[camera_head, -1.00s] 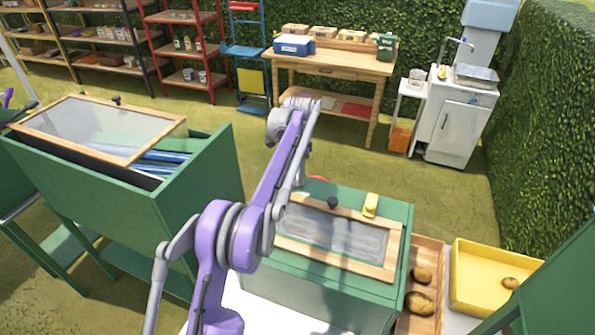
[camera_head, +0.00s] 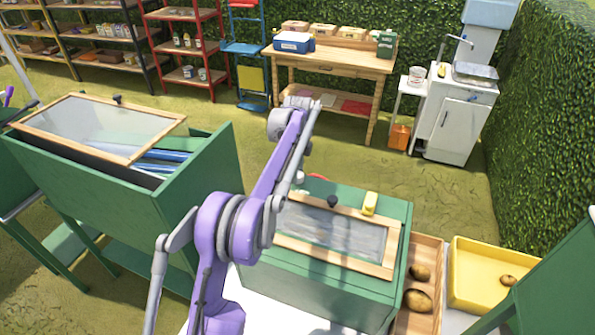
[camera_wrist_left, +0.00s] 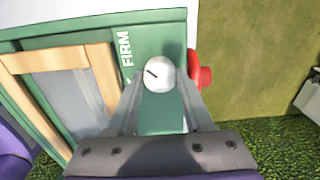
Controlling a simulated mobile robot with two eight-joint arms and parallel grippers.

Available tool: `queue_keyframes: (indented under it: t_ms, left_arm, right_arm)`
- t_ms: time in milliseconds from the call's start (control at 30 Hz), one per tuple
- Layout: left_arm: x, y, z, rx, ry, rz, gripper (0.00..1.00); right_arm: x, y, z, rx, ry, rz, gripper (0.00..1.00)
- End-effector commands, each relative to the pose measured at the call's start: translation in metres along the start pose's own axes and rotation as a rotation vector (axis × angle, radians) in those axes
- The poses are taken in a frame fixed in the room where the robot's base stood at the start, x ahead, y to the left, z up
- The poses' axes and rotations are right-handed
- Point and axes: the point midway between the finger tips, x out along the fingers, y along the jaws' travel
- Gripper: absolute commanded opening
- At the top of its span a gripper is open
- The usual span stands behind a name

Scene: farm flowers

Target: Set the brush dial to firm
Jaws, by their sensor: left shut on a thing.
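The brush dial (camera_wrist_left: 160,74) is a round white knob with a short black mark on a green panel. The mark sits on the dial's upper left side and slants toward the upper left. The white word FIRM (camera_wrist_left: 125,48) is printed on the panel left of and above the dial. My left gripper (camera_wrist_left: 161,80) has its two fingers on either side of the dial and is shut on it. In the head view the dial is hidden behind my left arm, at the far side of the green washer box (camera_head: 400,212). My right gripper is not in view.
A red knob (camera_wrist_left: 201,72) sits close right of the dial. The box top has a wood-framed window (camera_head: 340,236), a black knob (camera_head: 332,201) and a yellow piece (camera_head: 370,203). A wooden tray (camera_head: 433,255) with potatoes and a yellow crate (camera_head: 462,250) stand at right.

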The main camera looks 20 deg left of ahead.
Motion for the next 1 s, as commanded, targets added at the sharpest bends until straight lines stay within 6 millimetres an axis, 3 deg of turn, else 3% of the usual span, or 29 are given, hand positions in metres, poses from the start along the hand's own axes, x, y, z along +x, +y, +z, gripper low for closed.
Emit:
queue_keyframes:
  t_ms: [600,633,800,1000]
  left_arm:
    - [0.0001,0.0000,-0.0004,0.043,0.000,0.000,0.00]
    - [0.0001,0.0000,-0.0004,0.043,0.000,0.000,0.55]
    - [0.0001,0.0001,-0.0003,0.041,0.000,0.000,0.81]
    - [0.0000,0.0001,-0.0002,0.040,0.000,0.000,0.81]
  right_arm:
    - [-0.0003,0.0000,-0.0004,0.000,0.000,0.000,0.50]
    - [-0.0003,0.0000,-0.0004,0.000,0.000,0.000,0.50]
    - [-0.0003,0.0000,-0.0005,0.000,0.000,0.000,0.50]
    - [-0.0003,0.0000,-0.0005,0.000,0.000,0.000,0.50]
